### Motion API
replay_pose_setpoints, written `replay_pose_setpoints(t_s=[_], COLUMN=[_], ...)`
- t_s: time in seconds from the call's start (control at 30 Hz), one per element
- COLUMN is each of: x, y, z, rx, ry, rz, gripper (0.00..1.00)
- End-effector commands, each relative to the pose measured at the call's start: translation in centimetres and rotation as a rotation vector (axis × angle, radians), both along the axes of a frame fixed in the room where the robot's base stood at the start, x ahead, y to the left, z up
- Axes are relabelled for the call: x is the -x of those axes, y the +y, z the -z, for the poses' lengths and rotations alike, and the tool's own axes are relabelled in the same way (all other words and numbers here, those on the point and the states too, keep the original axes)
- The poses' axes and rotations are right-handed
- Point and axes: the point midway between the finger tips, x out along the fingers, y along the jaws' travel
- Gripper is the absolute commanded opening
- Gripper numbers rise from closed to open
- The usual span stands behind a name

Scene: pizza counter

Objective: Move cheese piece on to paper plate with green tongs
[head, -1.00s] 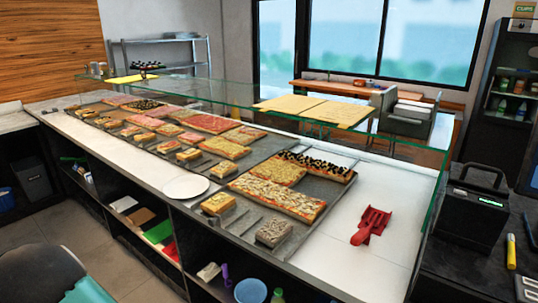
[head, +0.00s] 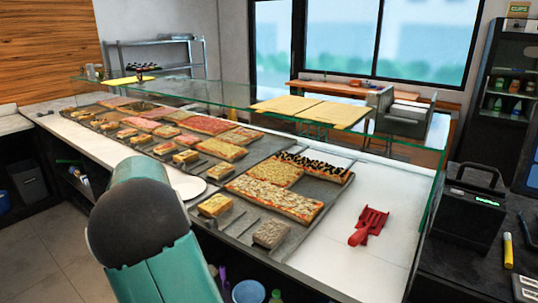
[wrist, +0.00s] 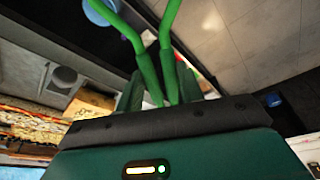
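The green tongs (wrist: 168,45) show in the wrist view, their two arms rising from between the dark green fingers of my gripper (wrist: 160,92). My gripper appears shut on them. In the head view my arm hides the gripper and tongs. The white paper plate (head: 190,187) lies on the counter's front edge, partly hidden behind my arm. A yellow cheese-topped piece (head: 214,205) lies on the tray just right of the plate. A greyer topped piece (head: 270,234) lies farther right. Which one is the cheese piece is not certain. My gripper is apart from both pieces.
Large pizzas (head: 275,195) and several small slices fill the trays along the counter. A glass shelf (head: 235,98) runs above them. A red server (head: 368,226) lies on the clear right end of the counter. Open shelves are below the front edge.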

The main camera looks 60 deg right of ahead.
Motion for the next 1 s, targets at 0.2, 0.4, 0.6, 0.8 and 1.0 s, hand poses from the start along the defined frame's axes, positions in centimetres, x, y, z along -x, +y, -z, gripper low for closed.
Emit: replay_pose_setpoints(t_s=[0.2, 0.4, 0.6, 0.8, 1.0], x=[5.8, 12.7, 20.3, 25.6, 26.8], y=[-9.0, -15.7, -21.0, -23.6, -24.0], z=[-5.6, -10.6, -15.3, -18.2, -18.8], rx=[0.088, 0.177, 0.268, 0.327, 0.341], ry=[-0.076, -0.123, -0.153, -0.162, -0.163], rz=[0.21, 0.398, 0.572, 0.68, 0.703], gripper=[0.36, 0.36, 0.36, 0.36, 0.36])
